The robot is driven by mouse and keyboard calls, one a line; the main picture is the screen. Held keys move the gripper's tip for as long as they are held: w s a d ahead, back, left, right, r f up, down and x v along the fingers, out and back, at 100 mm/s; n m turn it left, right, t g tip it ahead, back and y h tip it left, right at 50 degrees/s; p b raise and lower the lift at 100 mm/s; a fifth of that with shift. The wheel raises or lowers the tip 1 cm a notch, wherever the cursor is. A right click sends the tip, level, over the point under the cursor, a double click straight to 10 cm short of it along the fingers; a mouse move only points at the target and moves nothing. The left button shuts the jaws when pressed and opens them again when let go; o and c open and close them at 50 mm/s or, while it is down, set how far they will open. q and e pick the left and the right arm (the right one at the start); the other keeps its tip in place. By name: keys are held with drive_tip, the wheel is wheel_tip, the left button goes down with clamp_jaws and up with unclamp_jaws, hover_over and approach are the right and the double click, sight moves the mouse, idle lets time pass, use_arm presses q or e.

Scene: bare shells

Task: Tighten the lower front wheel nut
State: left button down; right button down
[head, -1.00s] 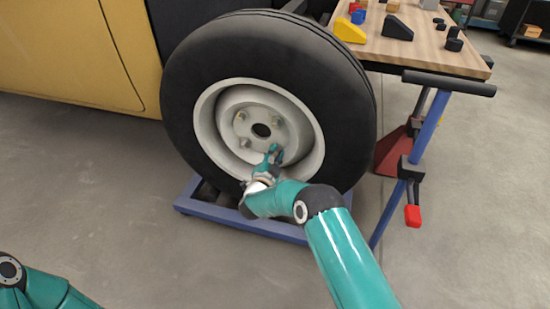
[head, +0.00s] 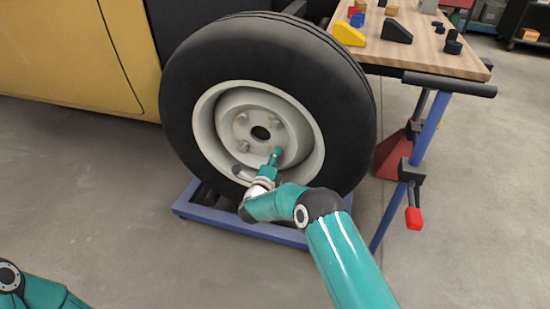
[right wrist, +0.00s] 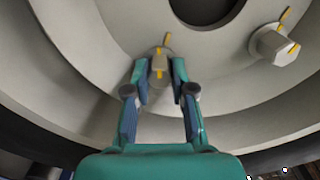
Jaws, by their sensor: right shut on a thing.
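The lower front wheel nut (right wrist: 160,64) is a pale hex nut with a yellow stripe, between my right gripper's fingertips (right wrist: 160,80) in the right wrist view. A yellow mark on the rim lies just above it, roughly in line with the stripe. My right gripper (head: 276,154) is shut on this nut at the lower right of the wheel's hub in the head view, largely hiding it. The wheel (head: 200,60) has a black tyre and a pale rim. My left gripper is out of view.
Another nut (right wrist: 273,45) sits to the right in the wrist view; its stripe and rim mark are not in line. Further nuts (head: 243,146) show on the hub. A blue stand (head: 240,226) is under the wheel. A wooden bench (head: 440,55) with blocks stands at right.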

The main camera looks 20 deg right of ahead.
drive_tip(key=shift+s+d+f+m, duration=0.1)
drive_tip(key=shift+f+m, duration=0.1)
drive_tip(key=shift+m, duration=0.9)
drive_tip(key=shift+s+d+f+m, duration=0.1)
drive_tip(key=shift+f+m, duration=0.1)
drive_tip(key=shift+m, duration=0.9)
drive_tip(key=c, duration=1)
unclamp_jaws()
drive_tip(key=shift+w, duration=0.1)
drive_tip(key=shift+c, duration=0.2)
drive_tip(key=shift+o, duration=0.3)
drive_tip(key=shift+a+r, duration=0.1)
drive_tip(key=v, duration=1.2)
